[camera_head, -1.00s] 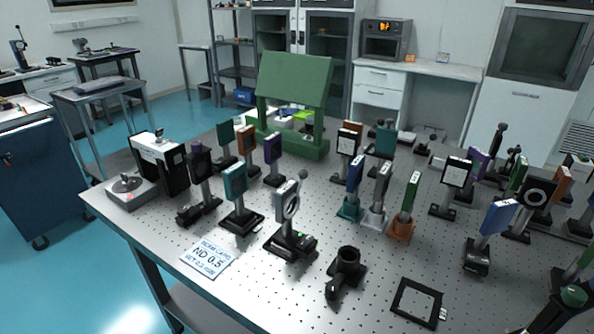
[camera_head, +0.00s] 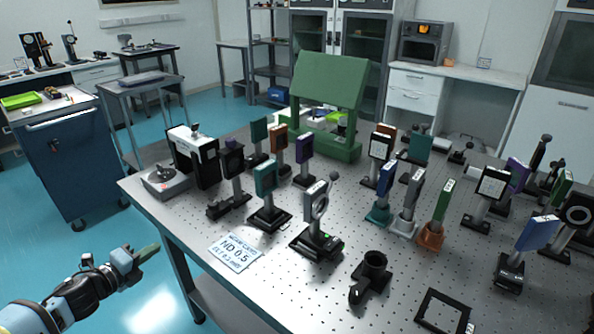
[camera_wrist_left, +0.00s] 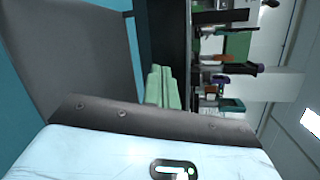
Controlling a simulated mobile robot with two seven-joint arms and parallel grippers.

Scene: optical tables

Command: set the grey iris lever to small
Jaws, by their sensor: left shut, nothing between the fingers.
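The grey iris (camera_head: 317,208) stands upright on a black base near the front middle of the table in the head view. Its thin lever (camera_head: 332,180) with a round knob sticks up and to the right from the ring. My left gripper (camera_head: 152,250) is shut and empty, off the table's left front edge and well apart from the iris. Its pale green fingers also show together in the left wrist view (camera_wrist_left: 161,88). I cannot make out the iris in the wrist view. My right gripper is not in view.
A labelled ND 0.5 card (camera_head: 235,252) lies left of the iris. A teal-framed mount (camera_head: 266,180) stands behind left, and a black empty holder (camera_head: 371,275) stands in front right. Several coloured mounts crowd the table (camera_head: 200,280) to the right.

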